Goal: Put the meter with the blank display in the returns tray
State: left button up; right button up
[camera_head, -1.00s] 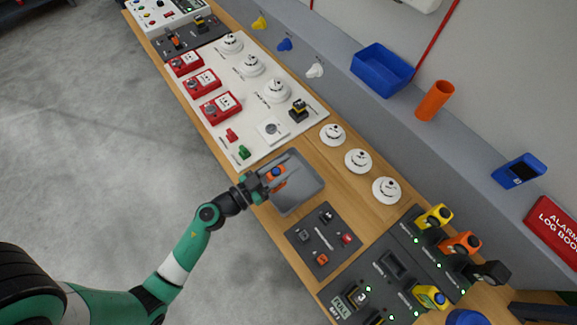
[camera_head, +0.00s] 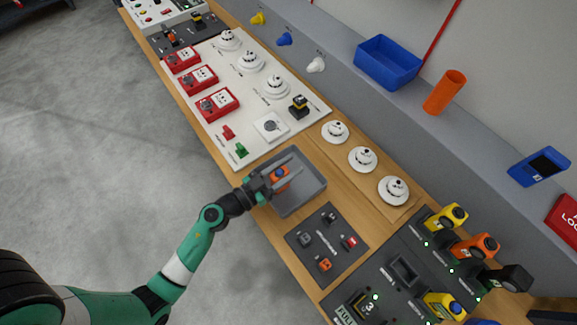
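A small orange meter (camera_head: 281,173) with a blue spot shows between the fingers of my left gripper (camera_head: 287,171), inside the outline of the grey tray (camera_head: 312,198). The two fingers are apart, with the meter between them. I cannot tell whether they press on it or whether it rests on the tray floor. Its display is not readable. Other meters stand in the dark rack at lower right: a yellow one (camera_head: 446,216), an orange one (camera_head: 476,247), a black one (camera_head: 506,280) and another yellow one (camera_head: 442,306). My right gripper is not in view.
White detectors (camera_head: 362,159) line the bench right of the tray. A dark panel with small blocks (camera_head: 326,243) lies in front. A white board (camera_head: 212,127) with red boxes lies behind. A blue bin (camera_head: 389,63), an orange cup (camera_head: 445,92) and a blue device (camera_head: 539,167) stand on the ledge.

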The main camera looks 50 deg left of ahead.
aim_at(271, 178)
pick_arm(q)
jog(key=shift+o, duration=1.3)
jog(key=shift+r, duration=0.1)
jog(key=s, duration=0.3)
jog(key=s+p, duration=0.1)
jog(key=s, duration=0.3)
jog(key=s+a+p, duration=0.1)
jog(key=s, duration=0.2)
jog(key=shift+s+r, duration=0.15)
jog(key=shift+s, duration=0.85)
